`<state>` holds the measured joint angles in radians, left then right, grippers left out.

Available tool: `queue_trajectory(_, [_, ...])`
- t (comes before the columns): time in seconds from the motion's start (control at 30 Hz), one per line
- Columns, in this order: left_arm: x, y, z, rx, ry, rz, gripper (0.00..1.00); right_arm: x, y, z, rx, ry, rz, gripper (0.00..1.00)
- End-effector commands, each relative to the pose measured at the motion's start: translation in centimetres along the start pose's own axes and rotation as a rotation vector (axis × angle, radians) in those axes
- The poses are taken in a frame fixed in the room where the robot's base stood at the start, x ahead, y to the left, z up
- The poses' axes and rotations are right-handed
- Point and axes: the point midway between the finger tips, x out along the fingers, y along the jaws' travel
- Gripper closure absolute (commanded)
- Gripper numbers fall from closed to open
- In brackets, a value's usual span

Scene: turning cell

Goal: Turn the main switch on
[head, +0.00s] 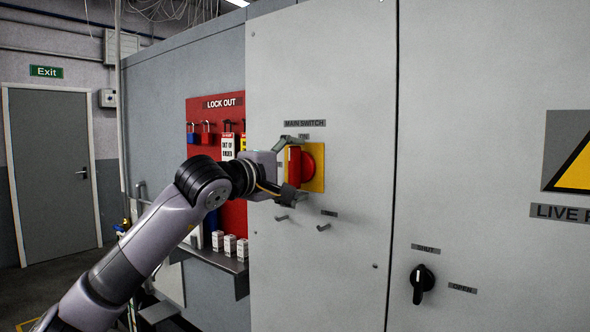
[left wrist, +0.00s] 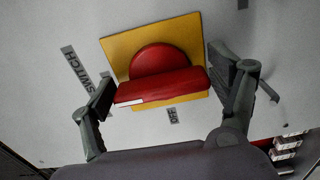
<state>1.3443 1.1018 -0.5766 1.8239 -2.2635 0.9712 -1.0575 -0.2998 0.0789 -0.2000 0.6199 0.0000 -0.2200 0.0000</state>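The main switch (head: 308,163) is a red rotary knob with a raised bar handle on a yellow plate, on the grey cabinet front. The bar stands about upright in the head view, towards the ON label (head: 303,136). In the left wrist view the red handle (left wrist: 165,86) has a white mark at its left end, on the side of the SWITCH label. My left gripper (head: 290,168) is at the switch, its fingers spread beyond the upper and lower ends of the bar. Whether they touch it is unclear. My right gripper is out of view.
A red lock-out board (head: 202,105) with padlocks and tags hangs left of the switch, above a shelf (head: 222,262) with small white boxes. Small pegs stick out below the switch. A black rotary handle (head: 422,283) is at lower right. The cabinet front between is mostly clear.

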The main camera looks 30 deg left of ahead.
Motion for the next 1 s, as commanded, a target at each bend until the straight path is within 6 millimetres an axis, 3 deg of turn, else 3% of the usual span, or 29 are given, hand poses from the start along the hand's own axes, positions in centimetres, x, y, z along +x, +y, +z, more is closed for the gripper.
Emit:
queue_trajectory(0.17, [0.0,0.0,0.0,-0.002,0.000,0.001,0.04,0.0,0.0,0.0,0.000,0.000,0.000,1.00])
queue_trajectory(0.57, [-0.4,0.1,-0.1,-0.003,0.001,0.002,0.03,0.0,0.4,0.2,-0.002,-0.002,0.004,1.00])
queue_trajectory(0.67, [-1.6,0.1,-0.2,-0.002,0.002,0.002,0.03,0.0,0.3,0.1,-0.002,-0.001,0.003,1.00])
queue_trajectory(1.0, [-8.6,0.0,-0.2,0.001,0.005,0.000,0.03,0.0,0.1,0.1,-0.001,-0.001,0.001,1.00])
